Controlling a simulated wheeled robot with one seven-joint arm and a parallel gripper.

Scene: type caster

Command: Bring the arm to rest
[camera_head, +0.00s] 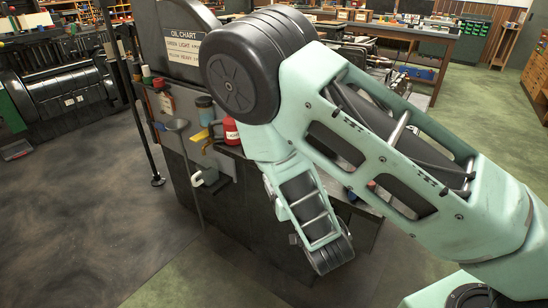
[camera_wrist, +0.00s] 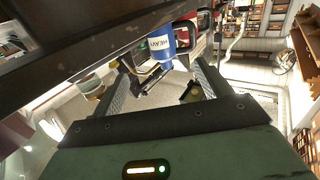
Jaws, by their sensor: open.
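My arm, pale green with black joints, reaches across the right half of the head view and bends down in front of a dark grey machine (camera_head: 240,215). My gripper does not show clearly in the head view. In the wrist view my gripper (camera_wrist: 161,72) is open, with its two ridged fingers spread apart and nothing seen held between them. I cannot tell how far the can is from the fingers.
The machine carries an oil chart sign (camera_head: 186,44), a red oil can (camera_head: 231,131), a blue-lidded jar (camera_head: 205,107) and other small items on its side. A thin black post (camera_head: 131,90) stands at its left. Workbenches (camera_head: 410,35) line the back. Floor (camera_head: 75,220) is clear at lower left.

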